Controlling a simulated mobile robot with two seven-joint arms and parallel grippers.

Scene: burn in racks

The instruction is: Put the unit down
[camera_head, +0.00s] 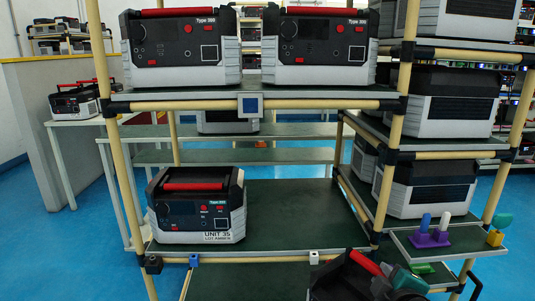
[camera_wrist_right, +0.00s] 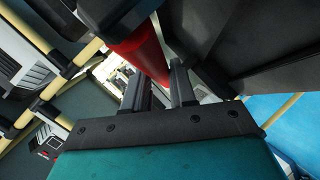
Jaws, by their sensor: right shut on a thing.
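The held unit (camera_head: 336,284) is a dark box with a red handle, at the bottom of the head view and cut off by its lower edge. My right gripper (camera_head: 382,270) is shut on its red handle. In the right wrist view the fingers of my right gripper (camera_wrist_right: 160,88) close on the red handle (camera_wrist_right: 142,50), with dark casing beside it. The unit is in front of the rack's lower shelf (camera_head: 285,215); whether it touches anything is hidden. My left gripper is not in view.
Unit 35 (camera_head: 200,215) stands at the left of the lower shelf; the shelf right of it is clear. Two Type 200 units (camera_head: 182,48) fill the upper shelf. A tan post (camera_head: 392,140) and a small side tray (camera_head: 455,241) with coloured pegs stand at the right.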

